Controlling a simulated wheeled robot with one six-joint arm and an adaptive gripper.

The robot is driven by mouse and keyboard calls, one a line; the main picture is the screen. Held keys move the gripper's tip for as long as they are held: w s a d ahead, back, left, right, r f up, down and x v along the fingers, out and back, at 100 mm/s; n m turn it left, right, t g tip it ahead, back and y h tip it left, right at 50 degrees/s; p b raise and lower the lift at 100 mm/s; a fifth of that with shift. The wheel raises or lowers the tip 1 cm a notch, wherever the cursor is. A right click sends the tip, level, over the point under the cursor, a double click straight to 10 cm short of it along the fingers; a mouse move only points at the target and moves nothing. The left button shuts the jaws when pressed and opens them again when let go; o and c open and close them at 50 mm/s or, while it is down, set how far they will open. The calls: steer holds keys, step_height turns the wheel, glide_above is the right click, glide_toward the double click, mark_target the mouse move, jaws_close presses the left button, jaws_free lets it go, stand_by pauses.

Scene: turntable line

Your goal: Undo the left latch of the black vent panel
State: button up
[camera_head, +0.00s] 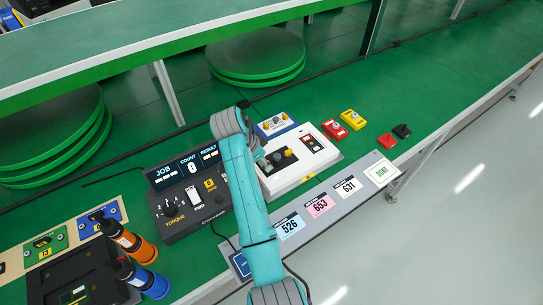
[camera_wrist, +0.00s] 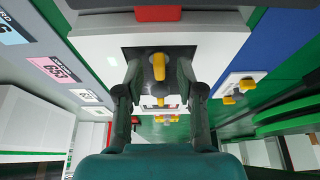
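The black vent panel (camera_head: 280,163) is set in the top of a white box in the head view, and my arm covers its left part. One yellow latch (camera_head: 289,152) shows there. In the wrist view the dark panel (camera_wrist: 133,52) has a yellow latch (camera_wrist: 159,66) near its middle, and another yellow part shows lower down between my fingers. My gripper (camera_wrist: 158,75) is open, with its two dark fingers on either side of the upper yellow latch. I cannot tell whether they touch it.
A black JOB/COUNT console (camera_head: 183,205) stands left of my arm. A blue plate with yellow knobs (camera_head: 275,124) lies behind the white box. Red (camera_head: 334,129) and yellow (camera_head: 352,119) blocks sit to the right.

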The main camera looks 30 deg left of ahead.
steer(key=shift+f, duration=0.1)
jaws_close()
stand_by(0.4)
steer(key=n, duration=0.2)
steer(key=n+y, duration=0.1)
steer(key=shift+d+n+y, duration=0.2)
steer(key=shift+n+y, duration=0.1)
steer(key=shift+n, duration=0.1)
steer(key=n+y, duration=0.1)
steer(key=n, duration=0.3)
steer(key=shift+d+n+y, duration=0.1)
steer(key=shift+n+y, duration=0.2)
steer(key=shift+y, duration=0.1)
steer(key=n+g+y, duration=0.1)
steer(key=n, duration=0.3)
steer(key=shift+w+d, duration=0.1)
steer(key=shift+w, duration=0.05)
steer(key=n+g+y, duration=0.1)
steer(key=n, duration=0.3)
steer(key=shift+d+n, duration=0.1)
steer(key=shift+n, duration=0.5)
